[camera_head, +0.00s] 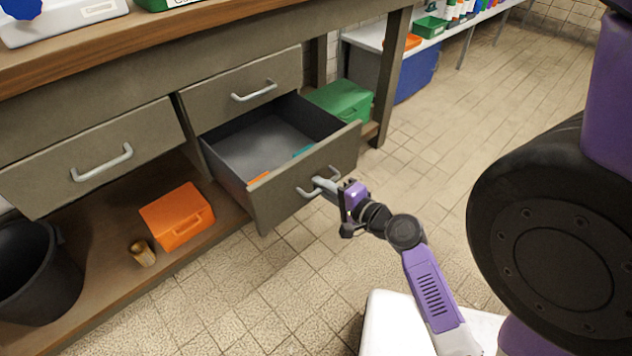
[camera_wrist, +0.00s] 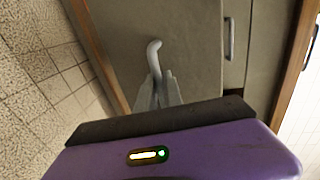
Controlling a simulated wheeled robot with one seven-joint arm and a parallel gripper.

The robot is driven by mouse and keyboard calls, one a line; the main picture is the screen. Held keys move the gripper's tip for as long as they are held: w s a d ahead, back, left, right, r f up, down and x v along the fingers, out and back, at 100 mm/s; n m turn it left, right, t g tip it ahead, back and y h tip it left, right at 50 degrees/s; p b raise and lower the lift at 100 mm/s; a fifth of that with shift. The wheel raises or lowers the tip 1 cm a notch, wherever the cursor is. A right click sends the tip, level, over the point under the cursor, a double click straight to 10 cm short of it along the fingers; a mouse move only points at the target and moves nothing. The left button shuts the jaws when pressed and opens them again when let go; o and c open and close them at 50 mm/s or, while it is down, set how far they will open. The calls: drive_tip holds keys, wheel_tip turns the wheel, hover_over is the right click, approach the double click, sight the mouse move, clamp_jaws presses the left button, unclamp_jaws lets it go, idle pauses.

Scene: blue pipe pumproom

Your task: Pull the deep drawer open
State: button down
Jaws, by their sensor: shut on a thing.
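The deep drawer (camera_head: 305,184) is the lower one under the workbench and stands well out from the cabinet. Its dark grey inside shows, with small orange and teal things partly visible near the front panel. Its handle (camera_head: 305,192) is a pale metal bar on the front. My gripper (camera_head: 326,184) is at that handle with its fingers shut on it. In the wrist view the fingers (camera_wrist: 158,90) close around the handle (camera_wrist: 153,55), whose curved end shows beyond them. The part of the handle between the fingers is hidden.
Two shut drawers, one above (camera_head: 240,95) and one at left (camera_head: 95,160), have similar handles. An orange box (camera_head: 178,216), a small brown object (camera_head: 142,253) and a black bin (camera_head: 35,270) are on the lower shelf. A green box (camera_head: 342,99) stands behind the drawer.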

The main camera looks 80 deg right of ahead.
drive_tip(key=shift+s+a, duration=0.1)
drive_tip(key=c, duration=1.5)
unclamp_jaws()
drive_tip(key=v, duration=0.7)
drive_tip(key=shift+s+p, duration=0.35)
